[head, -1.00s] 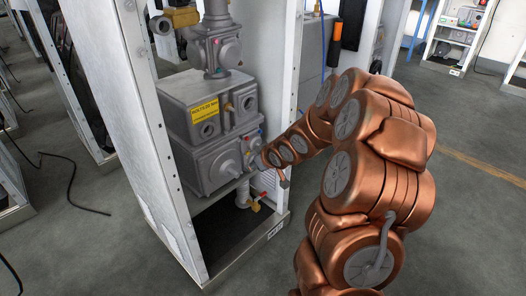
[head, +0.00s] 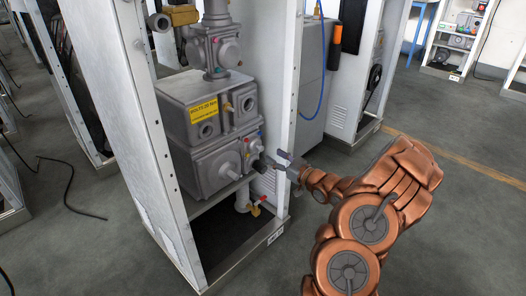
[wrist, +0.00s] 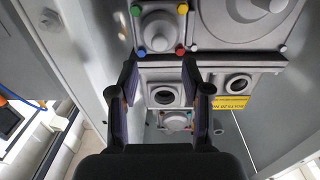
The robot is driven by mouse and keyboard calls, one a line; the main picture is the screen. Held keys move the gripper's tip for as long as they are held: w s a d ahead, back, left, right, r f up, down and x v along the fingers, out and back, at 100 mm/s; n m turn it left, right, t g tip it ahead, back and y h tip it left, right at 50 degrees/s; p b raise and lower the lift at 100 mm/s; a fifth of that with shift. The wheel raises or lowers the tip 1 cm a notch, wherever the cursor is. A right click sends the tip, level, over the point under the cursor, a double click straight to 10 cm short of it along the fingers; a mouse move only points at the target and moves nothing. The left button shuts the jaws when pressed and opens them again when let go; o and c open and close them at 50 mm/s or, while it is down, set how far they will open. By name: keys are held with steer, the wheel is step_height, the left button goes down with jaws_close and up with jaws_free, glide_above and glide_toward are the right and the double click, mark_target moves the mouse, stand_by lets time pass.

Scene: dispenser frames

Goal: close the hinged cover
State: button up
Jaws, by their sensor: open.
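My gripper (head: 284,164) is open and empty, just right of the cabinet's front post. In the wrist view its two dark fingers (wrist: 161,66) stand apart, with a grey housing with a round port (wrist: 163,96) beyond them. A small grey panel (wrist: 160,24) with a round boss and green, blue, yellow and red buttons is above the fingertips. In the head view the lower grey box (head: 219,163) carries these coloured buttons on its right side. I cannot make out for certain which part is the hinged cover, or its angle.
The white cabinet frame (head: 142,130) surrounds the grey boxes, and its front post (head: 285,110) stands near my gripper. A yellow label (head: 204,110) marks the upper box. A red-handled valve (head: 255,209) is below. The floor (head: 440,235) at right is clear.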

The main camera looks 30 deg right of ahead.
mark_target(262, 149)
steer(key=shift+w+a+b, duration=0.25)
steer(key=shift+w+b, duration=0.1)
steer(key=shift+w, duration=0.8)
steer(key=shift+w+a+b, duration=0.2)
steer(key=shift+w+b, duration=0.15)
steer(key=shift+w, duration=0.8)
steer(key=shift+w+a+b, duration=0.25)
steer(key=shift+w+b, duration=0.1)
steer(key=shift+w, duration=0.8)
steer(key=shift+c, duration=0.3)
jaws_close()
